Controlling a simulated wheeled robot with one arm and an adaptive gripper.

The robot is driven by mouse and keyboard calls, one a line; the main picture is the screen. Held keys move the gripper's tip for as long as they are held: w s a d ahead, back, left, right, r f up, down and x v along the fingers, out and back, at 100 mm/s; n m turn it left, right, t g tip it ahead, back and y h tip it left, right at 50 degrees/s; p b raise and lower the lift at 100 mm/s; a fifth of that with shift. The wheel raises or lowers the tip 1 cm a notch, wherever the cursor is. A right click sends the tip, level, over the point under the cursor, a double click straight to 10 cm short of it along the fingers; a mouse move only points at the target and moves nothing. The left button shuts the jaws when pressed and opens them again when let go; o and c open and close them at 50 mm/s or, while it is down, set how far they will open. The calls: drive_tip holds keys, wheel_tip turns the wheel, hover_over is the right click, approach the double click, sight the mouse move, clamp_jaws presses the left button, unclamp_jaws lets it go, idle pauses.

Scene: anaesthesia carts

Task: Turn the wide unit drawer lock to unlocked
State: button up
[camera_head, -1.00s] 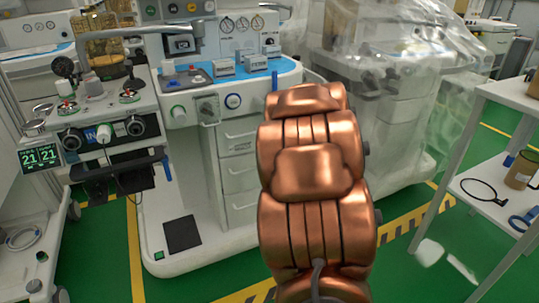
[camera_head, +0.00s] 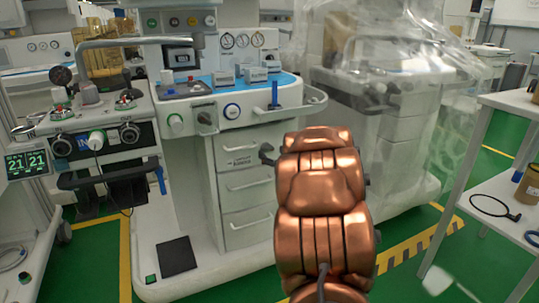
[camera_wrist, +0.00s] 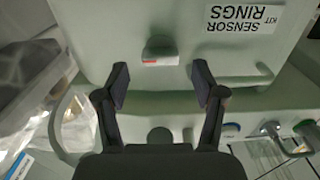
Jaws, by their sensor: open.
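The wide unit (camera_head: 190,225) is the white machine in the middle of the head view, with a stack of drawers (camera_head: 247,187) on its front. In the wrist view, which is upside down, a drawer front (camera_wrist: 110,25) carries a "SENSOR RINGS KIT" label (camera_wrist: 243,18). A small grey lock knob (camera_wrist: 160,46) with a red mark sits on that front. My gripper (camera_wrist: 160,66) is open, its two dark fingers on either side of the knob in the picture; contact cannot be told. In the head view my copper arm covers most of the gripper and the lock.
A plastic-draped machine (camera_head: 380,100) stands close behind my arm on the right. A white shelf cart (camera_head: 505,105) is at the far right.

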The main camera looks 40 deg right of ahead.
sight(267, 149)
drive_tip(key=shift+b+x, duration=0.35)
drive_tip(key=shift+x, duration=1.05)
drive_tip(key=shift+c, duration=0.3)
drive_tip(key=c, duration=1.1)
